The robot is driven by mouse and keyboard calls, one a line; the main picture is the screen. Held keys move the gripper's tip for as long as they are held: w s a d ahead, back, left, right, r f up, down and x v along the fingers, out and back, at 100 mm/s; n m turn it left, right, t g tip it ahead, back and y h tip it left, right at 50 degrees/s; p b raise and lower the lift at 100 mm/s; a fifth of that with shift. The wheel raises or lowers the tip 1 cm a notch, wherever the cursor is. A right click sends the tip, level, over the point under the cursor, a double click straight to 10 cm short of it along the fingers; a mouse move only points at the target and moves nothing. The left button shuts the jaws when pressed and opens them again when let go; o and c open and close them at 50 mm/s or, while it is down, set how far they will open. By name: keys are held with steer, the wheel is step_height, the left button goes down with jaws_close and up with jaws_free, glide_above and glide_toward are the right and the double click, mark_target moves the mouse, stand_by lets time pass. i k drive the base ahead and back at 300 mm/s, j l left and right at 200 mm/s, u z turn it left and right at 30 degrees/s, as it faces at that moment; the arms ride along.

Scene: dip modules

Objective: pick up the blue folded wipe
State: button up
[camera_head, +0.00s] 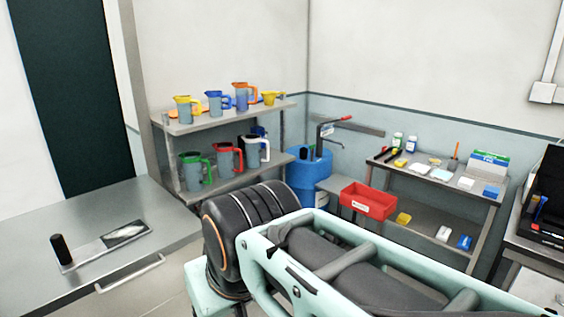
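The blue folded wipe is small at this distance, and I cannot tell for sure which item it is. A small blue block-like item (491,191) lies at the front right of the top shelf of the metal rack (478,204) on the right. A flat pale-blue piece (441,174) lies further left on the same shelf. A blue and white pack (464,242) stands on the lower shelf. My arm fills the lower middle of the view. My gripper is not in view.
A red bin (368,201) sits left of the rack, near a blue drum (309,178). Colored jugs stand on shelves (232,116) at the back. A metal table (60,240) is at left. A black case (545,205) is at far right.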

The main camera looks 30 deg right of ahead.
mark_target(491, 192)
steer(key=z, duration=2.5)
